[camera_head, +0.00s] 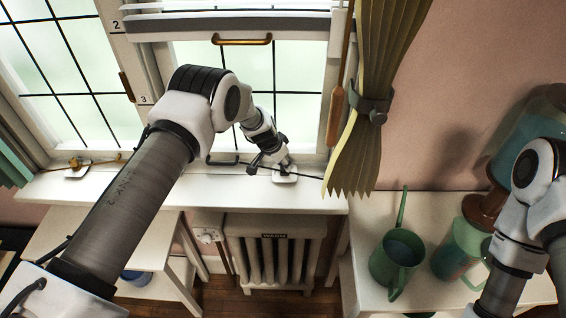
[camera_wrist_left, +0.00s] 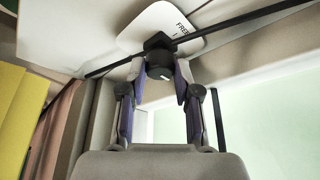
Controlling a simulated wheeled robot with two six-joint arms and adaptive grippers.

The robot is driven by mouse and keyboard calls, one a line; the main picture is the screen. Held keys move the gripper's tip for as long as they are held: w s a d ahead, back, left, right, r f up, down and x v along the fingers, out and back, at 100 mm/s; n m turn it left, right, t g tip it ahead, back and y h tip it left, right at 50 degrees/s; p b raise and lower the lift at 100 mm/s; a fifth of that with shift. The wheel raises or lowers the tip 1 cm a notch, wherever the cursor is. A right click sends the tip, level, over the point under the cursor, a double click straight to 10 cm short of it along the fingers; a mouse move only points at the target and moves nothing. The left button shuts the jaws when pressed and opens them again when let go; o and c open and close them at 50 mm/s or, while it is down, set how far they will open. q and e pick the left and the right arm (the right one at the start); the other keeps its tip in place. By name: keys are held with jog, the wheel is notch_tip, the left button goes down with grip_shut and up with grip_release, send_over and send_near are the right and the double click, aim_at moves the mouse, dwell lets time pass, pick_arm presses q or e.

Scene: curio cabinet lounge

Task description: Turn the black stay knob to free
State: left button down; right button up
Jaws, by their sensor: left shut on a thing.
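The black stay knob (camera_wrist_left: 160,64) sits between the fingertips of my left gripper (camera_wrist_left: 160,80) in the left wrist view. The fingers are shut on the knob, one on each side. A small pale mark shows on its end. Behind it is a white plate (camera_wrist_left: 150,22) printed "FREE" with a short line, and a long black stay rod (camera_wrist_left: 245,26) crosses there. In the head view, my left gripper (camera_head: 277,165) reaches down to the white plate (camera_head: 286,178) on the window sill. The knob is hidden there by the gripper. My right gripper is out of the frame.
The window sill (camera_head: 110,186) runs below the windows. A curtain (camera_head: 375,100) hangs right of the gripper. A radiator (camera_head: 275,250) stands below. A green watering can (camera_head: 398,262) and a green jug (camera_head: 458,252) stand on the right table near my right arm.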

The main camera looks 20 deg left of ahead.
pick_arm(q)
jog(key=shift+f+n, duration=0.15)
jog(key=shift+n, duration=0.15)
jog(key=shift+d+n+y+b, duration=0.1)
jog(key=shift+n+y+b, duration=0.35)
jog(key=shift+n, duration=0.45)
jog(key=shift+d+f+n+t+y+b, duration=0.15)
jog(key=shift+n+t+y+b, duration=0.15)
jog(key=shift+n+b, duration=0.35)
jog(key=n+y+b, duration=0.1)
jog(key=n+b, duration=0.2)
jog(key=b, duration=0.2)
jog(key=n+y+b, duration=0.1)
jog(key=n+b, duration=0.2)
jog(key=b, duration=0.3)
jog(key=n+y+b, duration=0.1)
jog(key=n+b, duration=0.2)
jog(key=b, duration=0.2)
jog(key=shift+w+d+f+g+y, duration=0.15)
jog(key=shift+g+y, duration=0.1)
jog(key=shift+g, duration=0.15)
jog(key=n+b, duration=0.2)
jog(key=n, duration=0.1)
jog(key=shift+g+y, duration=0.3)
jog(key=shift+g, duration=0.1)
jog(key=shift+r+n+g+y+b, duration=0.3)
jog(key=shift+n+g+b, duration=0.1)
jog(key=shift+n, duration=0.65)
